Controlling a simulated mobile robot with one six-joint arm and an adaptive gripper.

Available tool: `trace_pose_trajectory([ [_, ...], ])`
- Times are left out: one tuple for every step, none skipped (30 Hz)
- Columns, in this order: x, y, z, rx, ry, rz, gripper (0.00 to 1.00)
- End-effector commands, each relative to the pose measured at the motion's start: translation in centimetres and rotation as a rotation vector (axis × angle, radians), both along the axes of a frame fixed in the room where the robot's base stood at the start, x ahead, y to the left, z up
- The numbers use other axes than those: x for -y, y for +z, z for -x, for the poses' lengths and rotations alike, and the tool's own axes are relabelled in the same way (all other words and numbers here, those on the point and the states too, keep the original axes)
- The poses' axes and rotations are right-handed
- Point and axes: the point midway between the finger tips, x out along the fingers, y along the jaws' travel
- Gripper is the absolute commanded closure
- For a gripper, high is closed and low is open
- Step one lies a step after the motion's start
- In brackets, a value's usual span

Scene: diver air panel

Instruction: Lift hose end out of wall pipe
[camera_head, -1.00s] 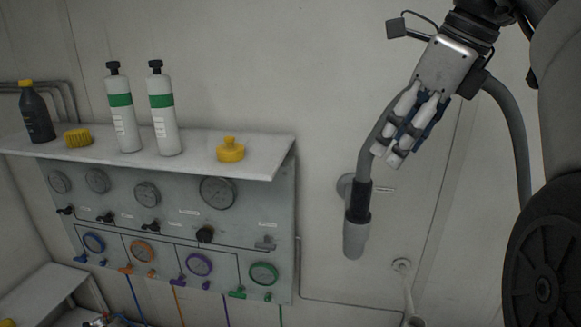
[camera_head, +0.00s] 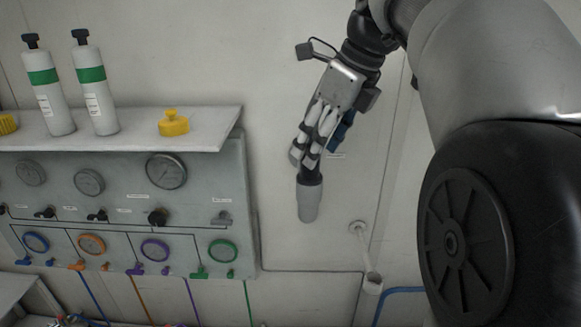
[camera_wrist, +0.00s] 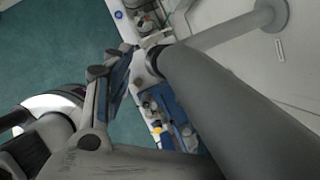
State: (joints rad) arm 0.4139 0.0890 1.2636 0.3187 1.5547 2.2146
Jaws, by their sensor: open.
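The wall pipe (camera_head: 309,203) is a grey upright socket with a dark collar (camera_head: 311,176) at its top. In the wrist view, the pipe's grey arm (camera_wrist: 232,29) runs from a round wall flange to the dark collar. The thick grey hose (camera_wrist: 235,110) runs from that collar close past the wrist camera. The hose end's tip is hidden at the collar. My gripper (camera_head: 304,157) is open, just above the collar, with its fingers pointing down at the hose. In the head view, my gripper hides most of the hose, and contact cannot be judged.
A gauge panel (camera_head: 120,215) and a shelf (camera_head: 205,137) with white bottles (camera_head: 95,88) and a yellow object (camera_head: 173,124) stand to the left. A smaller wall fitting (camera_head: 358,227) is at lower right. The wall between panel and pipe is clear.

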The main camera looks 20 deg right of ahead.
Motion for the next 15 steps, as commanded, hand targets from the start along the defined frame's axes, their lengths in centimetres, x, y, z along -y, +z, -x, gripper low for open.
trace_pose_trajectory([
  [-0.1, -0.7, -0.3, -0.004, 0.002, -0.002, 0.46],
  [-0.1, -1.1, -0.5, -0.004, 0.002, -0.002, 0.46],
  [-0.1, -1.6, -0.9, -0.006, 0.002, -0.002, 0.46],
  [-0.2, -2.0, -1.1, -0.004, 0.002, -0.002, 0.46],
  [-0.2, -2.4, -1.4, -0.004, 0.002, -0.002, 0.46],
  [-0.3, -3.0, -1.6, -0.004, 0.002, -0.001, 0.46],
  [-0.4, -3.3, -1.7, -0.003, 0.002, -0.001, 0.46],
  [-0.5, -3.7, -1.8, -0.004, 0.002, 0.000, 0.46],
  [-0.5, -4.0, -1.9, -0.003, 0.001, -0.001, 0.46],
  [-0.5, -4.2, -2.0, -0.003, 0.001, -0.001, 0.46],
  [-0.6, -4.3, -2.1, -0.001, 0.000, 0.000, 0.46],
  [-0.6, -4.4, -2.1, -0.001, 0.000, 0.000, 0.46],
  [-0.6, -4.4, -2.1, -0.001, 0.000, 0.000, 0.46],
  [-0.6, -4.4, -2.1, -0.001, 0.000, 0.000, 0.46],
  [-0.6, -4.4, -2.1, -0.001, 0.000, 0.000, 0.46],
])
